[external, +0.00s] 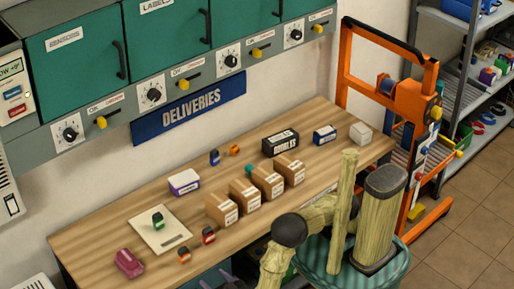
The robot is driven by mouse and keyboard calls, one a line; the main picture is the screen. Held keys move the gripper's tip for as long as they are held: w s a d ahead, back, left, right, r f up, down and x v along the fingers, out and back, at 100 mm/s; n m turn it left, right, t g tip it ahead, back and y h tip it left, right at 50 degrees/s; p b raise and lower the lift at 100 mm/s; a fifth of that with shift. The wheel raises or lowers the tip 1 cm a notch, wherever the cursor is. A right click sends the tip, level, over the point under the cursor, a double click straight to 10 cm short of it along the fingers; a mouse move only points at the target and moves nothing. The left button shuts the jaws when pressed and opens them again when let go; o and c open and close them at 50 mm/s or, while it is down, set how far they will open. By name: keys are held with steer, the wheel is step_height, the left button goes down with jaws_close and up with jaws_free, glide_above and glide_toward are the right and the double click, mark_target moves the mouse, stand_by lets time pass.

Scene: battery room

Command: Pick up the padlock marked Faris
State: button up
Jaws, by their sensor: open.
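Several small padlock-like items lie on the wooden table (95,240) in the external view; no name on any of them is legible, so I cannot tell which is marked Faris. A green and dark one (158,221) is on a pale sheet (150,238). An orange and dark one (184,255) and a red and dark one (208,236) lie right of the sheet. A blue one (214,158) and an orange one (234,150) are farther back. My gripper (232,281), dark and partly cut off at the bottom edge, is open in front of the table, apart from these items.
Several brown cartons (222,210) stand in a row mid-table. A white and purple box (184,182), a black box (281,143), a blue and white box (325,134) and a pink item (129,263) are also on it. An orange lifter (420,110) stands at the right end.

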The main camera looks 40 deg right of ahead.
steer(key=p, duration=0.2)
glide_toward(183, 249)
steer(key=w, duration=0.5)
steer(key=shift+f, duration=0.35)
steer(key=w+p, duration=0.1)
steer(key=w, duration=0.4)
steer(key=shift+w, duration=0.1)
steer(key=shift+c, duration=0.2)
steer(key=c, duration=1.1)
